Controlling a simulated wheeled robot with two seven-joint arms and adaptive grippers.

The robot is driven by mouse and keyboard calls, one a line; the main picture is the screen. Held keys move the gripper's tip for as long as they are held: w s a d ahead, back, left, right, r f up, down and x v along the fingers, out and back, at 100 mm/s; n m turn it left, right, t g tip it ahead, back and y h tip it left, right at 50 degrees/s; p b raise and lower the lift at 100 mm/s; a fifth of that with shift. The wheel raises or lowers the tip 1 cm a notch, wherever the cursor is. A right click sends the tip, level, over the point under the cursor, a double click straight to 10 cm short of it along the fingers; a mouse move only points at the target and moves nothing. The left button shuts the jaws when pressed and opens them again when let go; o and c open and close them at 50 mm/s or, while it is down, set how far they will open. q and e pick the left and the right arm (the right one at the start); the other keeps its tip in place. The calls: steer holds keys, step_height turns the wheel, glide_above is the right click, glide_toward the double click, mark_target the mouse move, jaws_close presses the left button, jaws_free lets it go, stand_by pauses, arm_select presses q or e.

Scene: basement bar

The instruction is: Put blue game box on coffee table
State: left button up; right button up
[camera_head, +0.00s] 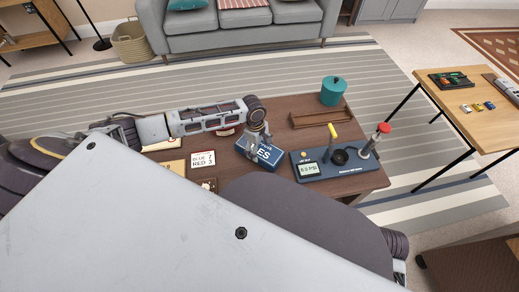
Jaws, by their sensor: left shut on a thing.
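The blue game box (269,155), with white letters on its side, is at the middle of the dark wooden coffee table (285,107). My left gripper (258,137) reaches down over the box from the left and is shut on its upper edge. The box is on the table top or just above it; I cannot tell which. My own grey body covers the near part of the view. My right gripper is not in view.
On the table, a blue board with a gauge (309,170) and a red-topped pump sits right of the box. A wooden tray (322,118), teal canister (333,91) and score cards (202,159) are there too. A side table (478,125) stands right.

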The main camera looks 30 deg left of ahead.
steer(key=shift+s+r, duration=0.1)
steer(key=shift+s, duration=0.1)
arm_select(q)
steer(key=shift+f, duration=0.1)
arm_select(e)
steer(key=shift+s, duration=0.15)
arm_select(q)
steer(key=o, duration=1.3)
steer(key=shift+c, duration=0.2)
steer(key=shift+f, duration=0.1)
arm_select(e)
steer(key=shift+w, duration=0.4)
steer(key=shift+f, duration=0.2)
arm_select(q)
steer(key=shift+r, duration=0.65)
step_height(320, 180, up, 11)
steer(key=a+p, duration=0.1)
steer(key=p, duration=0.3)
steer(key=shift+a, duration=0.2)
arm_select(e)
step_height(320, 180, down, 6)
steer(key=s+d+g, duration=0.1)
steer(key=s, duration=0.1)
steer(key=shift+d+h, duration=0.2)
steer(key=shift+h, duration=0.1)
